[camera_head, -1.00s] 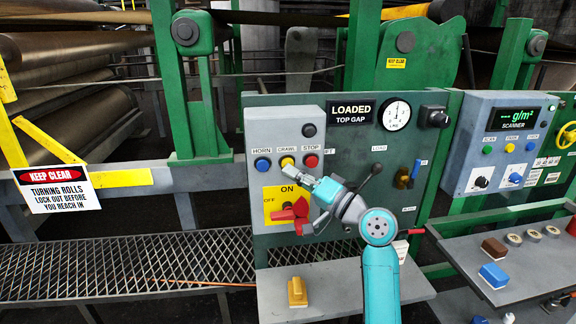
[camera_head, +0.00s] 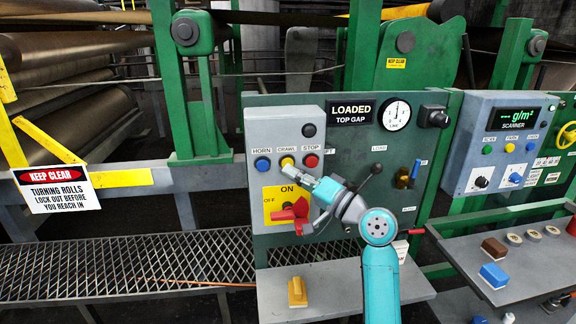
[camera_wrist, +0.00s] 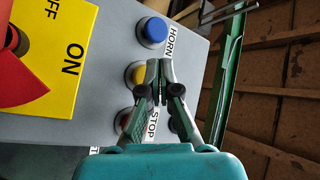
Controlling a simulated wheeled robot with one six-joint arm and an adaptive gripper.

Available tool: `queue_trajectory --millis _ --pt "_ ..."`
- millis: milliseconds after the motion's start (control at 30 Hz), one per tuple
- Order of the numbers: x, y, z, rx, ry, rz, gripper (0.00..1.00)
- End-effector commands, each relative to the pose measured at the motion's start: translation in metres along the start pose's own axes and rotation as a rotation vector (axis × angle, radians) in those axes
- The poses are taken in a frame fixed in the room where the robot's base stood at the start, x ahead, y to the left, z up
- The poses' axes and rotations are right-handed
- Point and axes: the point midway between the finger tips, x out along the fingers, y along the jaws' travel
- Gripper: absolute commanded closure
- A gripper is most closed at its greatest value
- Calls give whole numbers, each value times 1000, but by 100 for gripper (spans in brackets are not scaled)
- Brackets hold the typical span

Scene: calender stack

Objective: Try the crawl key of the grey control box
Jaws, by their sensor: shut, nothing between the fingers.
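The grey control box (camera_head: 310,130) is on a green panel and carries a row of buttons labelled HORN, CRAWL and STOP. The crawl key (camera_head: 287,161) is yellow, between the blue horn button (camera_head: 262,163) and the red stop button (camera_head: 311,161). My gripper (camera_head: 292,171) is shut and empty, its tips close by the crawl key at its lower right. In the wrist view the yellow crawl key (camera_wrist: 135,74) shows just left of my fingertips (camera_wrist: 161,63), which hide its label. I cannot tell whether they touch the key.
A red rotary switch (camera_head: 290,213) on a yellow ON/OFF plate sits just below the buttons, close to my gripper. A dark button (camera_head: 309,130) is above them. A black-knobbed lever (camera_head: 376,169) stands to the right. A shelf (camera_head: 335,292) holds a yellow block (camera_head: 297,292).

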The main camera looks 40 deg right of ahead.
Motion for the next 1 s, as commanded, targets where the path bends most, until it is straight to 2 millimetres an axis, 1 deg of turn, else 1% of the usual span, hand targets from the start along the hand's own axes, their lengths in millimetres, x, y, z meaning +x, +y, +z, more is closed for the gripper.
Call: queue_trajectory --millis 1000 --pt "6 4 -4 0 0 0 100"
